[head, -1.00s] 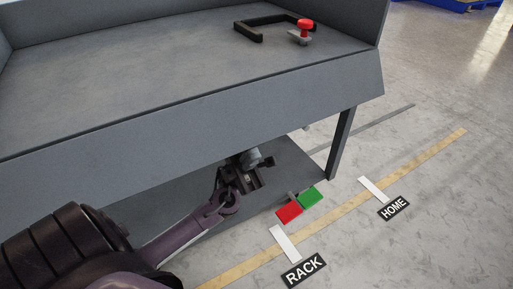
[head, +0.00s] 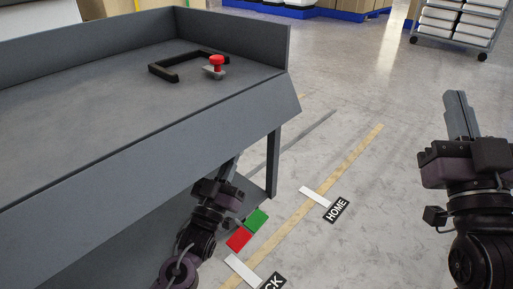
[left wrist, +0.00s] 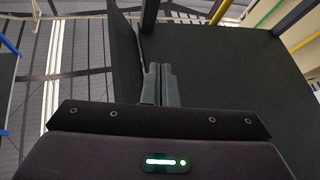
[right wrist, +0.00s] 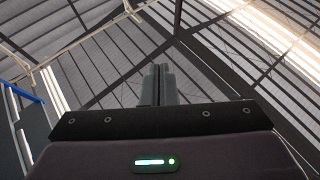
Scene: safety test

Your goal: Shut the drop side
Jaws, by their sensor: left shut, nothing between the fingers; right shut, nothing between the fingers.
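The drop side (head: 150,150) is the long grey panel along the near edge of the grey bed (head: 110,115). It hangs open, sloping outward and down. My left gripper (head: 231,168) is below its lower edge, near the right end, pointing up; the panel hides its tips. In the left wrist view its fingers (left wrist: 160,84) are shut and empty before a dark surface. I cannot tell whether they touch it. My right gripper (head: 459,112) points up at the right, well away from the bed. In the right wrist view its fingers (right wrist: 158,84) are shut and empty.
A black bracket (head: 163,73) and a red knob (head: 216,61) on a grey base are at the bed's far right corner. A leg (head: 273,165) stands under that end. Red (head: 239,239) and green (head: 257,220) plates lie low beside it. Open floor lies right, with a HOME sign (head: 337,210).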

